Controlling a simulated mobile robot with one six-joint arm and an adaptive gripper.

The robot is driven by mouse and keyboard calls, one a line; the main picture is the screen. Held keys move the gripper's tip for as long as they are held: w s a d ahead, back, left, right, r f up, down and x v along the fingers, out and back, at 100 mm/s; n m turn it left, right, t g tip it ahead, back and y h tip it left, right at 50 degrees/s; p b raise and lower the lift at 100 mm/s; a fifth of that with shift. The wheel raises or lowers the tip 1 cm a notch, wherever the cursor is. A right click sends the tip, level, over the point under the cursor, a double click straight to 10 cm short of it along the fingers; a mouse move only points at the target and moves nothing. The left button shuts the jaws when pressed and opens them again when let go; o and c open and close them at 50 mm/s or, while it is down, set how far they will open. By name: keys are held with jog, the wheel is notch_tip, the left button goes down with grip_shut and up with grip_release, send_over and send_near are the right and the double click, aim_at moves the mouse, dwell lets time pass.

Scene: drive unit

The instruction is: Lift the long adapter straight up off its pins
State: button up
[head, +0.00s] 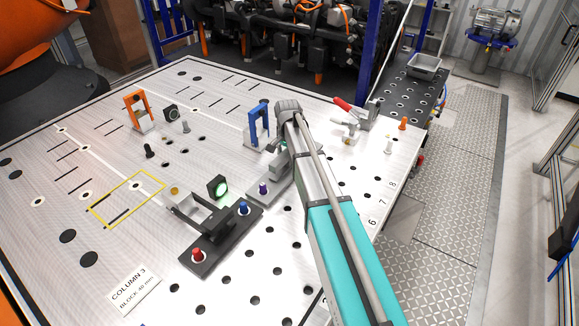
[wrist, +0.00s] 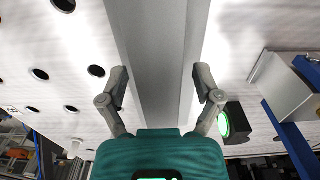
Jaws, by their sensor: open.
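My gripper (wrist: 162,84) is open in the wrist view, with one finger on each side of a long grey bar (wrist: 160,40). The bar runs up the middle of the picture and looks like the long adapter, but I cannot be sure.
A dark fixture plate (head: 195,262) with red and blue knobs stands at front centre. A green-lit black box (head: 217,187) is behind it and also shows in the wrist view (wrist: 235,122). A blue bracket (head: 258,122) and a red-handled clamp (head: 352,112) stand farther back.

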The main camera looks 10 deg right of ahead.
jog(key=shift+c, duration=0.3)
grip_shut()
jog(key=shift+w+r, duration=0.1)
jog(key=shift+r, duration=0.05)
dwell(0.5)
notch_tip(320, 180, up, 10)
jog(key=p, duration=1)
jog(key=shift+f, duration=0.2)
dwell(0.6)
